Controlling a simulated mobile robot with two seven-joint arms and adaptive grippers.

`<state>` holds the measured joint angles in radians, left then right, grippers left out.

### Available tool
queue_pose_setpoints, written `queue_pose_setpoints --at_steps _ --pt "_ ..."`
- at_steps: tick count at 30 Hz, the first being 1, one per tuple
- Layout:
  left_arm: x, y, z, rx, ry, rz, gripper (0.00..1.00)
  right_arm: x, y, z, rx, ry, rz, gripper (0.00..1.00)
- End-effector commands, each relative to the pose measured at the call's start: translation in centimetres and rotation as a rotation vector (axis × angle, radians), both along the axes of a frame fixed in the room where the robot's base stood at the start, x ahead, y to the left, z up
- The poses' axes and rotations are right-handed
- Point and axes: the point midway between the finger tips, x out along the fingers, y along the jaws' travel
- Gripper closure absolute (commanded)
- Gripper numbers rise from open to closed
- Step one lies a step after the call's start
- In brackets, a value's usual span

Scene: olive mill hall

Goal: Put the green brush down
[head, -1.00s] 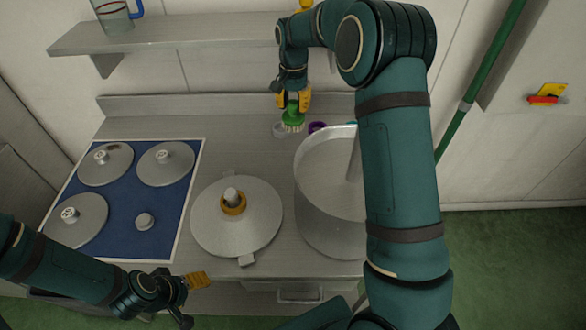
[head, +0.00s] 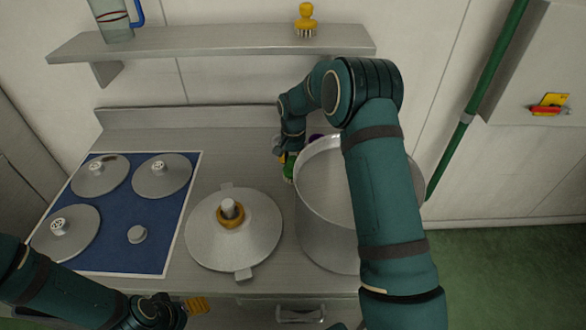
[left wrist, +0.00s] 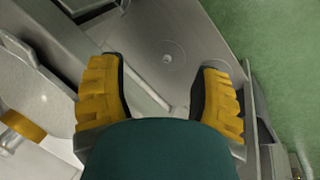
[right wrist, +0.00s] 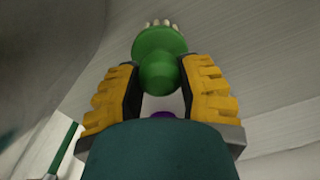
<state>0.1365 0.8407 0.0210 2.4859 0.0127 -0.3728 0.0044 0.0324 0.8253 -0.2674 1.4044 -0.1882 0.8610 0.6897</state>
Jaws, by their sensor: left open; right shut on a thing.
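The green brush (head: 289,170) is in my right gripper (head: 285,158), just left of the big steel pot (head: 328,235) above the steel counter (head: 220,150). In the right wrist view the green brush (right wrist: 158,60) sits between the yellow-padded fingers, its pale bristles pointing away from the hand. I cannot tell whether the bristles touch the counter. In the head view my right arm and the pot partly hide the brush. My left gripper (left wrist: 165,80) is open and empty in the left wrist view; it is low at the counter's front edge in the head view.
A large lid with a ringed knob (head: 235,240) lies left of the pot. A blue mat (head: 125,225) with several smaller lids is farther left. A purple thing (head: 316,138) is behind the pot. The shelf above holds a yellow brush (head: 306,20) and a jug (head: 115,18).

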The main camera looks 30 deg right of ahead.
Motion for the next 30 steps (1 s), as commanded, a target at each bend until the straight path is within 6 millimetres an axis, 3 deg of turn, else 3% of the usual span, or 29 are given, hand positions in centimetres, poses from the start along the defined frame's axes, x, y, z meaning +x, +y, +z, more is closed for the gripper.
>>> queue_pose_setpoints --at_steps 8,19,20,21,30 --pt "0.0 0.0 -0.1 0.000 0.000 0.000 0.36 0.0 0.0 -3.4 0.001 0.001 0.000 1.00" --pt "0.0 0.0 -0.4 0.000 0.000 0.000 0.36 0.0 0.0 -3.8 0.000 0.000 0.000 1.00" --pt "0.0 0.0 -0.3 0.000 0.001 0.000 0.36 0.0 0.0 -3.7 0.000 0.000 0.001 0.50" --pt "0.0 0.0 -0.3 0.000 0.001 0.000 0.36 0.0 0.0 -3.7 0.000 0.000 0.001 0.35" --pt "0.0 0.0 -0.3 0.000 0.000 0.000 0.36 0.0 0.0 -3.6 0.000 0.000 0.000 0.34"
